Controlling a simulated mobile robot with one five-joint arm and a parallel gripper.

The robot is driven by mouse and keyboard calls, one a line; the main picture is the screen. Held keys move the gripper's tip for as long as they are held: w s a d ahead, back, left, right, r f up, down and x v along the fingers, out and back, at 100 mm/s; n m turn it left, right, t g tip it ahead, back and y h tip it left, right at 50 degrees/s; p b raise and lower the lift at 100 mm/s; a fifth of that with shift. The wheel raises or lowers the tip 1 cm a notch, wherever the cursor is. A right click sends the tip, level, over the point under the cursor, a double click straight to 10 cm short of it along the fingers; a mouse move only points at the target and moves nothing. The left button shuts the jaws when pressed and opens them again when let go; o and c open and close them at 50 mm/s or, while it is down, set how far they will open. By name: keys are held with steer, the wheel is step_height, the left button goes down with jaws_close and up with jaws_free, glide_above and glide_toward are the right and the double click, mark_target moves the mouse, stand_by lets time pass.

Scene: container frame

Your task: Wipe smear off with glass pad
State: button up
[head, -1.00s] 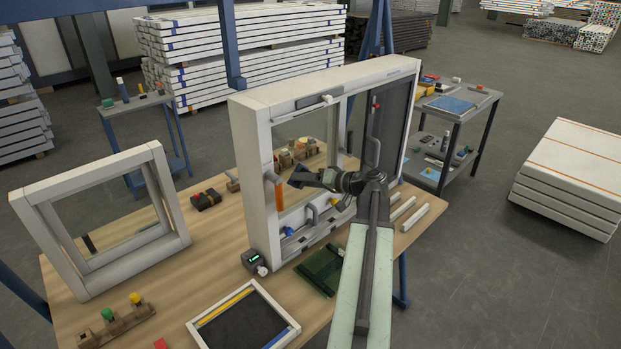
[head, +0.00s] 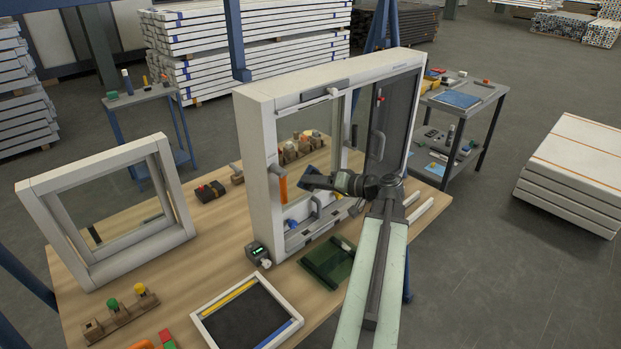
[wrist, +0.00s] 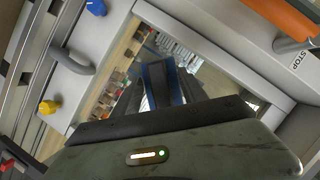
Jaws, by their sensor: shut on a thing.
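The white window frame (head: 257,150) stands upright on the bench. Its glass pane (head: 343,115) is at the left, beside a dark panel. My gripper (head: 308,180) is in front of the lower part of the pane, right of an orange handle (head: 283,188). In the wrist view my gripper (wrist: 163,84) is shut on a dark pad with blue edges, the glass pad (wrist: 176,88), held toward the pane. I cannot tell whether the pad touches the glass. I cannot make out the smear; the pad and gripper cover part of the pane.
A smaller white frame (head: 55,250) stands at the left. A framed dark tray (head: 247,316), a green tray (head: 328,262) and a small meter (head: 258,254) lie in front of the window. A grey handle (wrist: 72,62) and yellow knob (wrist: 47,107) project near my gripper.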

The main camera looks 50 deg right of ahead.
steer(key=shift+s, duration=0.55)
steer(key=shift+s+a, duration=0.15)
steer(key=shift+s, duration=1.3)
steer(key=shift+s, duration=0.1)
